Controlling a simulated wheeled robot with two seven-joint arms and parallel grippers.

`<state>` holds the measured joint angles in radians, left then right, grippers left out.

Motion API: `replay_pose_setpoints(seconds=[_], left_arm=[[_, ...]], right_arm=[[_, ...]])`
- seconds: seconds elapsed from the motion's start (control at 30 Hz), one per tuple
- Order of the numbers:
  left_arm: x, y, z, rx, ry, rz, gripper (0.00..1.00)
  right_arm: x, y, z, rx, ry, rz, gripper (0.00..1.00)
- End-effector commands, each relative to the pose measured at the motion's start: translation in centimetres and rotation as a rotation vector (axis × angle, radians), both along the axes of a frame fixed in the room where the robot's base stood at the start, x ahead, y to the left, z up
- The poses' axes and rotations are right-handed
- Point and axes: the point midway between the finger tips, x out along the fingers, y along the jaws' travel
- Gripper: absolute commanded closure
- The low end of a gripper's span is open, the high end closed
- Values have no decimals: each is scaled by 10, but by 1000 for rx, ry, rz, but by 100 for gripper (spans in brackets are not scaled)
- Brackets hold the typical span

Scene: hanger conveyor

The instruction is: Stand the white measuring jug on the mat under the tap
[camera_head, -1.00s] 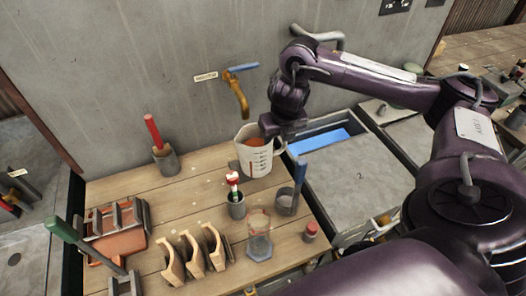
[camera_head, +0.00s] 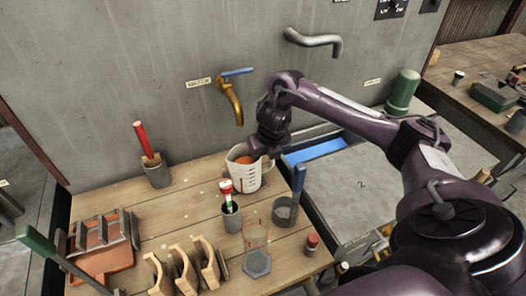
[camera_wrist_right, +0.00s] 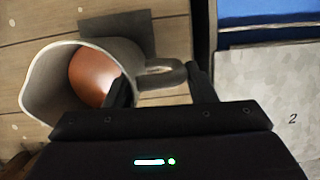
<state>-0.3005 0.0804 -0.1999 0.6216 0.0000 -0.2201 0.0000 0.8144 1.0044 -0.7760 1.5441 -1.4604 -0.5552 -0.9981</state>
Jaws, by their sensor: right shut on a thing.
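The white measuring jug (camera_head: 243,176) is near the back right of the wooden bench, with an orange-brown rounded thing inside. My right gripper (camera_head: 262,150) is shut on its handle (camera_wrist_right: 165,74); in the wrist view the jug's open mouth (camera_wrist_right: 60,62) shows at the left. I cannot tell whether its base touches the bench. The brass tap (camera_head: 233,103) with a blue lever is on the wall behind the jug. A dark grey square (camera_wrist_right: 118,36), likely the mat, lies past the jug in the wrist view and is hidden in the head view. My left gripper is not in view.
A holder with a red-handled tool (camera_head: 158,173) stands at the back left. A red-capped bottle in a grey cup (camera_head: 232,216), a dark cup with a blue handle (camera_head: 285,210) and a clear beaker (camera_head: 257,262) stand in front. A blue-lined trough (camera_head: 314,147) is at the right.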

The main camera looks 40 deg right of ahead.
Motion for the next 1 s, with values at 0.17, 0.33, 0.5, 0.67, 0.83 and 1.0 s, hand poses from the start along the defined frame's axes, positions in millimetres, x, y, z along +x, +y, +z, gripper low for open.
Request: replay_pose_setpoints(seconds=[0.17, 0.33, 0.5, 0.67, 0.83, 1.0], left_arm=[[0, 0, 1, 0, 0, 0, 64], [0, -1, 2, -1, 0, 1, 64], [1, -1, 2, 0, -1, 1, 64], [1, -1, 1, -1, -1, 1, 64], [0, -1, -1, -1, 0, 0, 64], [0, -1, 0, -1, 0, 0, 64]], right_arm=[[24, -4, 3, 5, -8, -5, 100], [29, -7, -8, 2, -2, -1, 100], [31, -7, -10, 2, -7, -1, 100], [31, -7, -10, 1, -6, -1, 100], [29, -7, -15, 0, -1, 0, 43], [29, -7, -15, 0, -1, 0, 28]])
